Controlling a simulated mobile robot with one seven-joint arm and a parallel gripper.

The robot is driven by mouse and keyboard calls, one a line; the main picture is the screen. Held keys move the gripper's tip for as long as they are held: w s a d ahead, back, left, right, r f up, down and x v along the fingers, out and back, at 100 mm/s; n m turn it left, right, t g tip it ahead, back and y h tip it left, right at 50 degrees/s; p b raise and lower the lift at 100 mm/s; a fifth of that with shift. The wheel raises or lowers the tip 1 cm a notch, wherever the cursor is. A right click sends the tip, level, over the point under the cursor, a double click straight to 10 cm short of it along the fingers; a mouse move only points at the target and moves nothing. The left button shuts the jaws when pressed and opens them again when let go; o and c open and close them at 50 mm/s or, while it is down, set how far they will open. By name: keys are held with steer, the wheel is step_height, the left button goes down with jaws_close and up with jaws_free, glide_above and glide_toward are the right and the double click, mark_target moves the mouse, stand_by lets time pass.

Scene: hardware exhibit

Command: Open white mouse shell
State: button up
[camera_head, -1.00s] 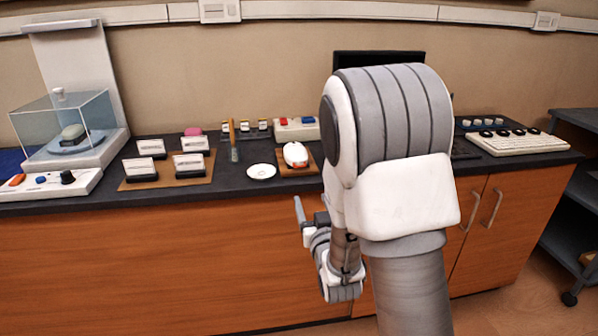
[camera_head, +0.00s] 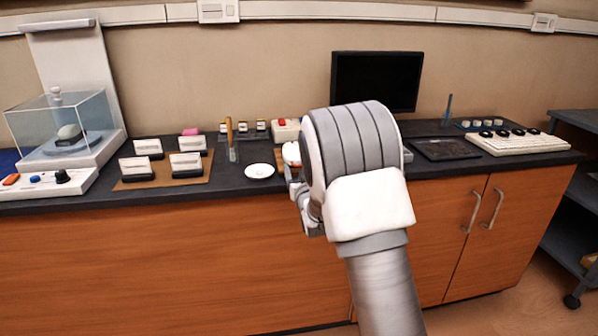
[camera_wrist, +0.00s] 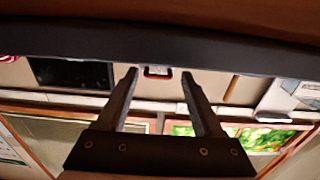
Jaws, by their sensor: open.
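The white mouse (camera_head: 291,152) lies on a small wooden board (camera_head: 281,166) on the dark counter. My arm covers its right part in the head view, and I cannot tell whether its shell is open. My gripper (camera_head: 289,174) is at the counter's front edge, just in front of the board, partly hidden by my arm. In the wrist view my gripper (camera_wrist: 160,73) is open, with nothing held between its two fingers. The mouse cannot be made out clearly in the wrist view.
A round white dish (camera_head: 260,171) lies left of the board. A screwdriver-like tool (camera_head: 231,140) stands behind it. A brown board (camera_head: 143,182) with several cards is further left. A monitor (camera_head: 376,82) stands behind my arm. The counter edge (camera_wrist: 160,42) crosses the wrist view.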

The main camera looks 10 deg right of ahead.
steer(key=shift+w, duration=0.3)
steer(key=shift+c, duration=0.2)
steer(key=c, duration=1)
jaws_close()
steer(key=shift+a, duration=0.25)
